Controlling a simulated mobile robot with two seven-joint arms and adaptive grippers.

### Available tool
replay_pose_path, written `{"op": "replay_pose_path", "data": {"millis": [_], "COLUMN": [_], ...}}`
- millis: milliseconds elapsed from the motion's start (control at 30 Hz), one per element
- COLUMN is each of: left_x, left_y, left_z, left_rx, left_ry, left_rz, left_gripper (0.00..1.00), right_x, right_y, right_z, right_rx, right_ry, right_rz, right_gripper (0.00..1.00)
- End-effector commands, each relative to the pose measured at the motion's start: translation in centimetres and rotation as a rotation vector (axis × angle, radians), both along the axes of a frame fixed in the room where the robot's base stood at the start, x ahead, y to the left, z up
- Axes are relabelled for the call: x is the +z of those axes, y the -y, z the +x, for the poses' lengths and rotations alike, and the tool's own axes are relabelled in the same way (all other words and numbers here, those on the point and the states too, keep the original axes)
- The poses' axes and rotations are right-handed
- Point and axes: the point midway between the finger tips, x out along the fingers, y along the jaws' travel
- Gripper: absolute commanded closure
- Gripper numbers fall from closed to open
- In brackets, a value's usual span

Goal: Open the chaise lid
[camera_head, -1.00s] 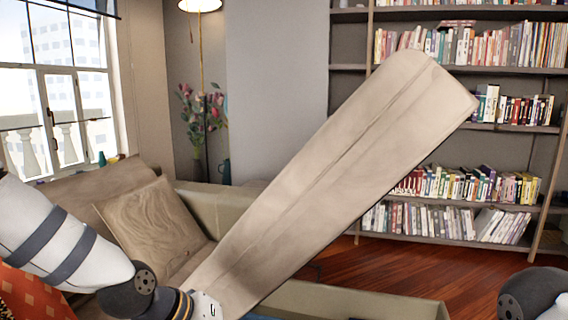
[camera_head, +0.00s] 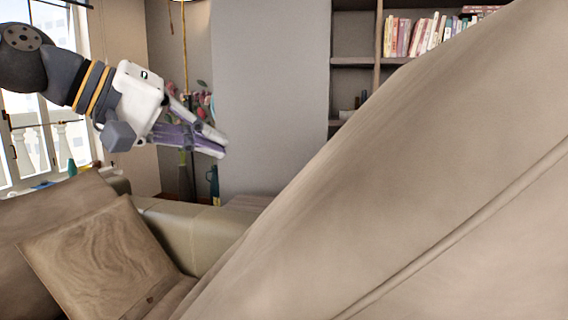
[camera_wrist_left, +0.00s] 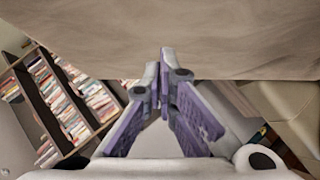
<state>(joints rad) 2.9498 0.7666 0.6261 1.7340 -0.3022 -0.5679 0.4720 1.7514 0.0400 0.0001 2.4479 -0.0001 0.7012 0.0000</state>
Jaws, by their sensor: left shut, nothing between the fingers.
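The chaise lid (camera_head: 430,190) is a large beige cushioned panel. It is raised and tilted steeply, and fills the right half of the head view. In the left wrist view the lid (camera_wrist_left: 180,38) spans the top of the picture, beyond the fingertips. My left gripper (camera_head: 222,145) is in the air to the left of the lid, above the sofa, with its purple-padded fingers shut and empty. It also shows in the left wrist view (camera_wrist_left: 166,55), fingertips together near the lid's edge; I cannot tell whether they touch it. The chaise base is hidden behind the lid. My right gripper is not seen.
A beige sofa arm (camera_head: 185,235) and a patterned cushion (camera_head: 98,262) are at lower left. A window is at far left. A flower vase (camera_head: 214,185) stands behind the sofa. Bookshelves (camera_head: 350,75) line the back wall, partly hidden by the lid.

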Motion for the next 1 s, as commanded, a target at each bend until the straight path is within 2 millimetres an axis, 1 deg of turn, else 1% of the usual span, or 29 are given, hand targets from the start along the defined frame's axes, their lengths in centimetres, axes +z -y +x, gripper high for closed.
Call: {"op": "replay_pose_path", "data": {"millis": [67, 167, 400, 567, 700, 800, 1000], "left_x": [0.0, -0.8, -3.8, -5.2, -6.0, -6.6, -7.1], "left_y": [0.2, 1.0, 4.4, 6.8, 8.5, 9.3, 9.8], "left_z": [0.1, 0.8, 4.0, 5.9, 5.3, 5.2, 5.1], "left_rx": [-0.001, -0.001, -0.002, -0.002, -0.003, -0.002, -0.001], "left_ry": [0.002, -0.002, -0.011, -0.008, 0.001, 0.004, 0.004], "left_rz": [0.0, 0.002, 0.003, 0.001, 0.003, 0.002, 0.0], "left_gripper": [1.0, 1.0, 1.0, 1.0, 1.0, 1.0, 1.0], "right_x": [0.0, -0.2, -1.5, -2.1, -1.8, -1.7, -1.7], "right_y": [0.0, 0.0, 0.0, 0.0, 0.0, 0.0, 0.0], "right_z": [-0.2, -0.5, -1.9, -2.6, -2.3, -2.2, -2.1], "right_rx": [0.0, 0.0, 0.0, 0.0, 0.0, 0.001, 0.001], "right_ry": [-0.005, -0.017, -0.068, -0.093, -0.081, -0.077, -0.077], "right_rz": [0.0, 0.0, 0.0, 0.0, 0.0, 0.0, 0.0], "right_gripper": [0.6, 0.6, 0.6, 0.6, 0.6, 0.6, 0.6]}}
